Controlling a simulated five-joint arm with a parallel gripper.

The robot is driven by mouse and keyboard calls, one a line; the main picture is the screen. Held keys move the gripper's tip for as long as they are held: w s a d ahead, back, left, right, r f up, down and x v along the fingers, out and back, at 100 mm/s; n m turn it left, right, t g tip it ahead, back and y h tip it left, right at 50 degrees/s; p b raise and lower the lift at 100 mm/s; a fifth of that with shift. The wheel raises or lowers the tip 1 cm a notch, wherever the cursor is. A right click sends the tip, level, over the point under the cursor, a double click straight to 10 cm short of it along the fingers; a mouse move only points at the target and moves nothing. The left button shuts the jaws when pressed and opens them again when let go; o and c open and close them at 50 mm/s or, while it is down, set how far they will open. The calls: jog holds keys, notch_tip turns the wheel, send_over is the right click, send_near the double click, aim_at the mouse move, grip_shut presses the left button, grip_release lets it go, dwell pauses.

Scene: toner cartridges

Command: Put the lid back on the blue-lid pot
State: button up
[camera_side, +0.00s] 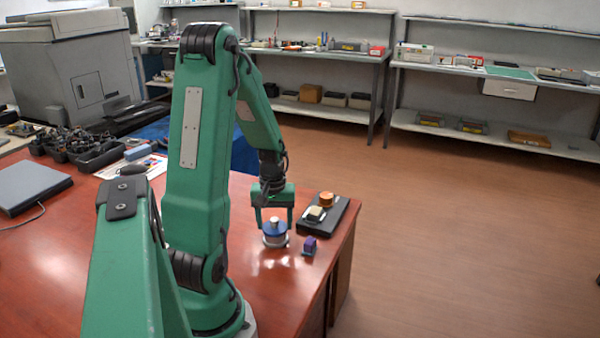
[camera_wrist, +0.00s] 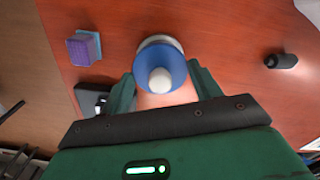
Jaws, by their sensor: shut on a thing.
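The blue lid (camera_side: 274,229) has a pale knob and shows at the white pot (camera_side: 275,241) near the table's right edge. In the wrist view the round blue lid (camera_wrist: 149,62) covers most of the pot, whose pale rim (camera_wrist: 160,40) shows along the far side. My gripper (camera_side: 273,222) points down over the lid, and its fingertips (camera_wrist: 163,69) are shut on the lid from both sides. I cannot tell whether the lid rests fully on the pot or sits slightly above it.
A purple block (camera_side: 309,246) stands right of the pot. A black tray (camera_side: 341,214) behind it carries an orange round piece (camera_side: 326,199) and a cream-topped piece (camera_side: 315,213). A small black cylinder (camera_wrist: 281,61) lies on the table in the wrist view. The table's right edge is close.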

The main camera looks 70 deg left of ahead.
dwell(0.3)
jog(key=o, duration=1)
jog(key=shift+o, duration=0.6)
jog(key=shift+o, duration=0.9)
jog(key=shift+r, duration=0.1)
jog(key=shift+r, duration=2.4)
jog(key=shift+c, duration=0.2)
